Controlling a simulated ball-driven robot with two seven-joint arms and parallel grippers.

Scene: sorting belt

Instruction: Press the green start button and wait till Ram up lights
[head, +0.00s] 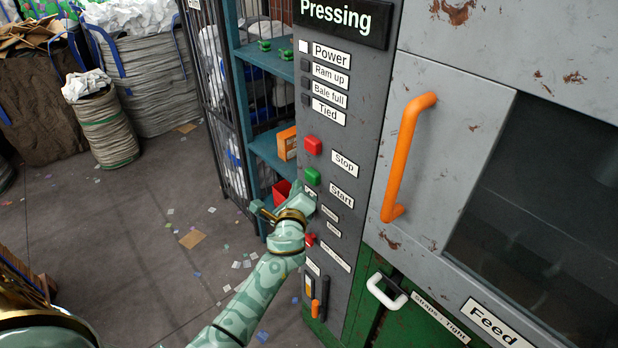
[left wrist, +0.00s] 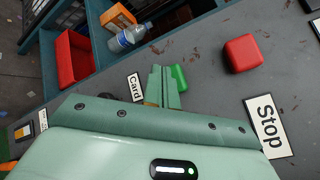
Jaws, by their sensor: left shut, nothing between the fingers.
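The green start button (head: 312,177) sits on the grey control panel (head: 345,120), beside the label "Start". My left gripper (head: 299,194) is shut and empty, with its tips just below the button. In the left wrist view the shut fingers (left wrist: 164,88) partly cover the green button (left wrist: 179,77); I cannot tell whether they touch it. The Ram up lamp (head: 305,83) is dark. The Power lamp (head: 304,47) above it is white and lit. The display (head: 336,20) reads "Pressing". My right gripper is out of view.
The red stop button (head: 312,145) is just above the green one. An orange door handle (head: 405,150) sticks out to the right. A teal shelf (head: 268,150) stands left of the panel. Further small controls lie below the button. Scraps litter the open floor at left.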

